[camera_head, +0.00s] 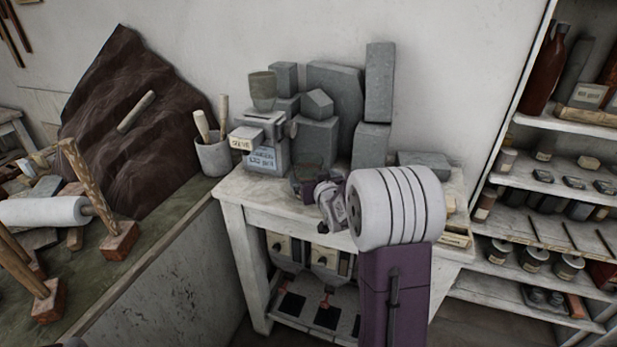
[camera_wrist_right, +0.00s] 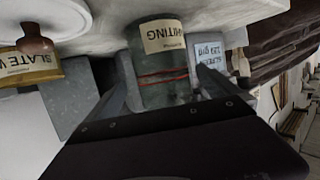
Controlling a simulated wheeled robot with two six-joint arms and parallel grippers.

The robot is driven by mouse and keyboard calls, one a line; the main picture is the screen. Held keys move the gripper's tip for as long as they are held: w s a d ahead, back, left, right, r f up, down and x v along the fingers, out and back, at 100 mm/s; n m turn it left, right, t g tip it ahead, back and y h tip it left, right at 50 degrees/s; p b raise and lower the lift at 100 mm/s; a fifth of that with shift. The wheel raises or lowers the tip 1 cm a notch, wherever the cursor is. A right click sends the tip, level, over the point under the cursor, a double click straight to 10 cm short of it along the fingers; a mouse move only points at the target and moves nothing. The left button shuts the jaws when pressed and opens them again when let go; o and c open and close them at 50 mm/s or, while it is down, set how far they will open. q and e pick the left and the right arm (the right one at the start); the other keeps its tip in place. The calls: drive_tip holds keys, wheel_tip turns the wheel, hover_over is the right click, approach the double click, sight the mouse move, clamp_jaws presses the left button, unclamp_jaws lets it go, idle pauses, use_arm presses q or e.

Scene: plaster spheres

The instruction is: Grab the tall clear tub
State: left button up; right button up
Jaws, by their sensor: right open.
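The tall clear tub (camera_wrist_right: 165,82) fills the middle of the right wrist view, upside down there. It has a cream label reading WHITING and red bands. In the head view a small part of what looks like the same tub (camera_head: 309,172) shows on the white table, mostly hidden by my right gripper. My right gripper (camera_head: 308,190) is open, with its fingers on either side of the tub in the right wrist view (camera_wrist_right: 160,97). I cannot tell whether they touch it. My left gripper is not in view.
A grey labelled box (camera_head: 265,150) stands close left of the tub. Grey blocks (camera_head: 335,95) are stacked behind. A pot of tools (camera_head: 212,157) stands at the table's left end. Shelves (camera_head: 550,190) stand at right.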

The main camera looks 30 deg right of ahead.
drive_tip(key=x, duration=0.5)
drive_tip(key=shift+a+f+p, duration=0.15)
drive_tip(key=shift+a+p, duration=0.1)
drive_tip(key=shift+p, duration=0.1)
drive_tip(key=shift+s, duration=0.25)
drive_tip(key=c, duration=1.6)
